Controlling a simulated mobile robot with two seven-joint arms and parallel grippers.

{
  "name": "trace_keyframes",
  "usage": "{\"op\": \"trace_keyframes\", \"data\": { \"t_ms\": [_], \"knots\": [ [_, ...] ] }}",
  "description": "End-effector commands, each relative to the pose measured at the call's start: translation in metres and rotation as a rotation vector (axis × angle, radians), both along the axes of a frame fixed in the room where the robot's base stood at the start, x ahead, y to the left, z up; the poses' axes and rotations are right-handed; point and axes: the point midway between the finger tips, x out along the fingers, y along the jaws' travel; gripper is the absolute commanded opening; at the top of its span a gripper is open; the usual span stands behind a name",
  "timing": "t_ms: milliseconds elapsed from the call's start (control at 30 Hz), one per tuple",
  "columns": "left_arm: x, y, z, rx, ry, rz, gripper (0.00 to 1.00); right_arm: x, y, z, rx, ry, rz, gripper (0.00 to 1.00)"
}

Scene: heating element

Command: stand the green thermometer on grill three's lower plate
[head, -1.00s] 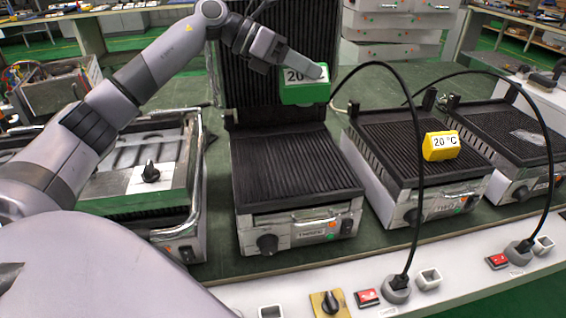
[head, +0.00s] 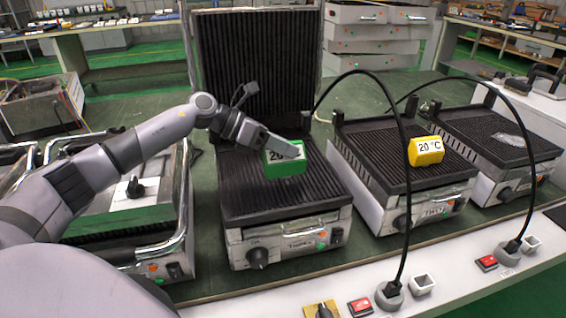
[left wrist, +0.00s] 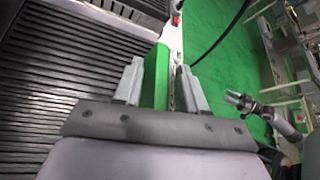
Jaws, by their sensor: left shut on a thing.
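In the left wrist view, the green block (left wrist: 155,75) sits between the two fingers of my left gripper (left wrist: 157,85). My right gripper (left wrist: 240,102) shows small at the right of that view; its jaws are unclear.
The middle grill's lid (head: 255,60) stands open behind the plate. A yellow 20 °C thermometer (head: 426,151) stands on the grill to the right. A grill with a black knob (head: 134,187) is at left. Black cables (head: 408,180) arch over the right side.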

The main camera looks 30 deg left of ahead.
Motion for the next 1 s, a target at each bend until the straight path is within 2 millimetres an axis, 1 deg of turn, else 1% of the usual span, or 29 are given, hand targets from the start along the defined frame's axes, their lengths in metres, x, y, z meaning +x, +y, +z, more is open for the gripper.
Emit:
{"op": "trace_keyframes", "data": {
  "t_ms": [67,300,367,567,667,700,767,1000],
  "knots": [
    [0.000,0.000,-0.005,-0.002,0.000,0.000,0.00,0.000,0.000,0.000,0.001,0.000,0.001,0.43],
    [0.000,0.000,-0.040,-0.002,0.003,0.002,0.00,0.000,0.001,-0.002,0.002,0.001,0.001,0.43],
    [0.000,0.000,-0.042,-0.001,0.000,0.001,0.00,0.000,0.001,-0.002,0.002,0.001,0.001,0.43],
    [0.000,0.000,-0.042,0.000,-0.001,0.001,0.00,0.000,0.001,-0.002,0.002,0.001,0.001,0.43],
    [0.000,0.000,-0.045,-0.001,-0.001,0.000,0.00,0.000,0.001,-0.005,0.003,0.003,0.001,0.43],
    [0.000,0.000,-0.045,0.001,0.000,0.001,0.47,0.000,0.001,-0.005,0.003,0.004,0.001,0.43],
    [0.000,0.000,-0.045,0.001,0.001,0.000,0.67,0.000,0.001,-0.005,0.002,0.005,0.001,0.43],
    [0.000,0.000,-0.045,0.000,0.001,0.000,0.67,0.000,0.001,-0.004,0.003,0.004,0.001,0.43]
  ]
}}
